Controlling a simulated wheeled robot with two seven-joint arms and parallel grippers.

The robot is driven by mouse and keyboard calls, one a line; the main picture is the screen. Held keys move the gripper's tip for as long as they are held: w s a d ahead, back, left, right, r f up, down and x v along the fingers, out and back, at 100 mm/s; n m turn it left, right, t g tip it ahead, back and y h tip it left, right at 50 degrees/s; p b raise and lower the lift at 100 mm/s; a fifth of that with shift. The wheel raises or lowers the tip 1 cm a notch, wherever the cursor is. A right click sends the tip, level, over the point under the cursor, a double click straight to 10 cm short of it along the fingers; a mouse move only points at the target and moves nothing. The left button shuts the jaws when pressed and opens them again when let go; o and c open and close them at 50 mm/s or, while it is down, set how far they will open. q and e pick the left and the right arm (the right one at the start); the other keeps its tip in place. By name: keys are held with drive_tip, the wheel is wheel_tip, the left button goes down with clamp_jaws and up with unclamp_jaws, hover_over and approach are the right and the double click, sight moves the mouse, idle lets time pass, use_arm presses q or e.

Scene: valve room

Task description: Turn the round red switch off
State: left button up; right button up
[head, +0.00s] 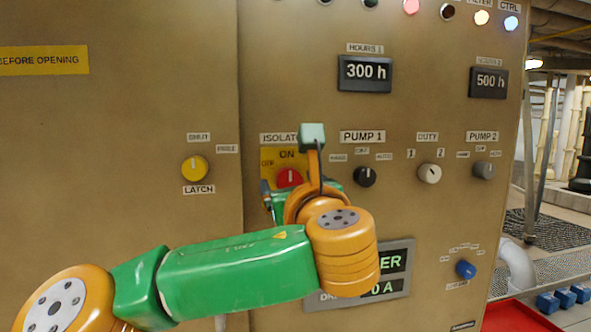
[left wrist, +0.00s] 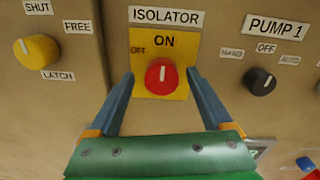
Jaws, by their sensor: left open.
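The round red switch (head: 289,177) sits on a yellow plate (left wrist: 180,42) labelled ISOLATOR. In the left wrist view the red switch (left wrist: 161,77) has its white mark upright, toward ON above it; OFF is at the upper left. My left gripper (left wrist: 160,80) is open, with one blue-grey finger on each side of the switch. I cannot tell whether the fingers touch it. In the head view my left gripper (head: 284,195) is at the plate, partly hidden by my wrist. My right gripper is not in view.
A yellow knob (head: 194,168) is to the left on the cabinet. A black PUMP 1 knob (head: 364,176) is close on the right, then a white DUTY knob (head: 430,173) and a grey PUMP 2 knob (head: 484,170). A blue knob (head: 466,269) is lower right.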

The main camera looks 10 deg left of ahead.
use_arm(q)
drive_tip(key=shift+w+f, duration=0.15)
drive_tip(key=shift+w, duration=0.15)
clamp_jaws()
drive_tip(key=n+b, duration=0.5)
drive_tip(key=n, duration=0.3)
drive_tip(key=shift+f, duration=0.1)
drive_tip(key=n+b, duration=0.1)
drive_tip(key=n, duration=0.3)
drive_tip(key=shift+n+b, duration=0.3)
drive_tip(key=shift+b, duration=0.1)
drive_tip(key=n+b, duration=0.1)
drive_tip(key=n, duration=0.3)
drive_tip(key=shift+n+h, duration=0.3)
drive_tip(key=shift+n, duration=0.1)
drive_tip(key=shift+f, duration=0.1)
